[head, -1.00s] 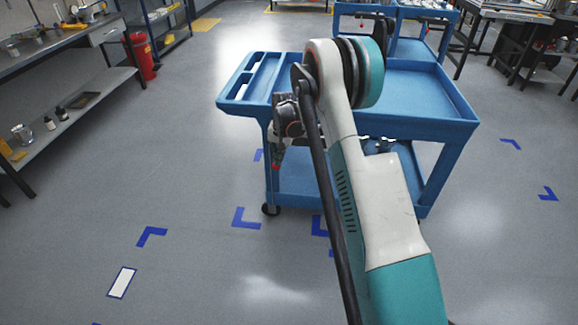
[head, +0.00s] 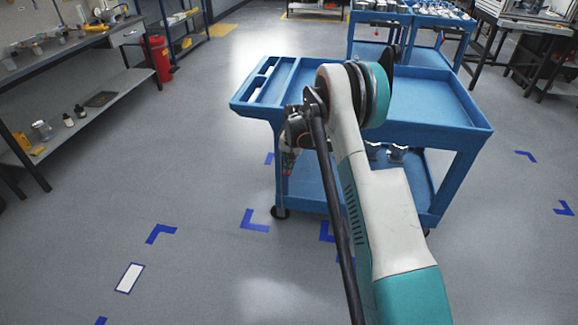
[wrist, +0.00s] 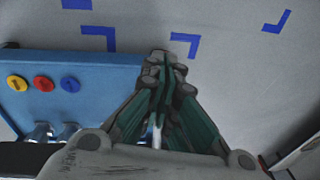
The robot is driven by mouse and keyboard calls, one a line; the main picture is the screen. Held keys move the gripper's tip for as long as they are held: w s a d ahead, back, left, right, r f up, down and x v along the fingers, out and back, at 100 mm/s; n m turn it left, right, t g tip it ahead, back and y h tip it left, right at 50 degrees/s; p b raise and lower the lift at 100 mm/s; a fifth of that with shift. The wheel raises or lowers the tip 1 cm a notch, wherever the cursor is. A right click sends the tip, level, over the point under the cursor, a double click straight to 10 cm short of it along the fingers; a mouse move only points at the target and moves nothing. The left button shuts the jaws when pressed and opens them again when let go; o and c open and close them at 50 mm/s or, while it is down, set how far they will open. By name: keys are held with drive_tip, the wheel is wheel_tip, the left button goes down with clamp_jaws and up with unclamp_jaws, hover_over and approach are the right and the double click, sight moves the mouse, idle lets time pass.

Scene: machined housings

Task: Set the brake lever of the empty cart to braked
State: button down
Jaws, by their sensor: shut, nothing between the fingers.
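The near blue cart (head: 462,115) stands in front of me with its top tray bare. My gripper (head: 288,168) hangs low beside the cart's left end, below the handle tray, partly behind my arm. In the wrist view my gripper (wrist: 162,62) has its fingers together with nothing between them. A blue cart surface (wrist: 110,68) lies left of the fingers. I cannot make out the brake lever; a thin pale rod (wrist: 157,135) shows behind the fingers, and I cannot tell what it is.
Silver parts (head: 397,152) sit on the lower shelf. Yellow (wrist: 17,83), red (wrist: 43,83) and blue (wrist: 70,85) discs are on the blue surface. Loaded carts (head: 430,32) stand behind. The left floor is clear.

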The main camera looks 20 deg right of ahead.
drive_tip(key=r, duration=0.1)
drive_tip(key=r+p, duration=0.1)
drive_tip(key=r, duration=0.1)
drive_tip(key=r+p, duration=0.1)
drive_tip(key=shift+s+d+r, duration=0.1)
drive_tip(key=shift+d+r, duration=0.05)
drive_tip(key=shift+d, duration=0.2)
drive_tip(key=s+a+r+p, duration=0.2)
drive_tip(key=s+r+p, duration=0.1)
drive_tip(key=s+r, duration=0.3)
drive_tip(key=shift+a+r, duration=0.4)
drive_tip(key=shift+r, duration=0.1)
drive_tip(key=shift+s, duration=0.1)
